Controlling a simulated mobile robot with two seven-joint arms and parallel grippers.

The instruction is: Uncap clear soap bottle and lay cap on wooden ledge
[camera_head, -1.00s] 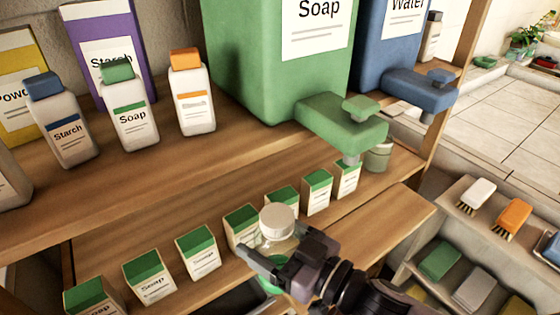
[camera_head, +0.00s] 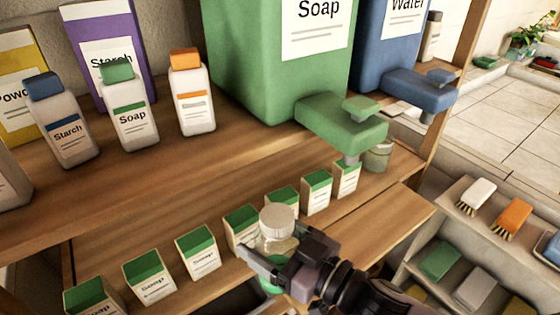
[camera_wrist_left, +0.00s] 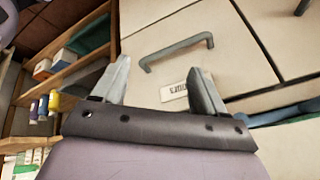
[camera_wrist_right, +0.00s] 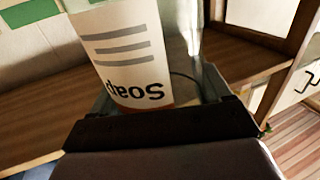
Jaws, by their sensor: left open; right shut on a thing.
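In the right wrist view the bottle's white label (camera_wrist_right: 125,55), reading "Soap", fills the space between the fingers. My left gripper (camera_wrist_left: 160,84) is open and empty, facing a pale drawer front with a grey handle (camera_wrist_left: 178,50). It is outside the head view.
Several green-topped soap boxes (camera_head: 198,254) line the lower shelf behind and left of the bottle. A green soap dispenser's tap (camera_head: 340,125) juts out above. Small bottles (camera_head: 130,115) stand on the upper shelf. Brushes (camera_head: 512,216) lie at the right.

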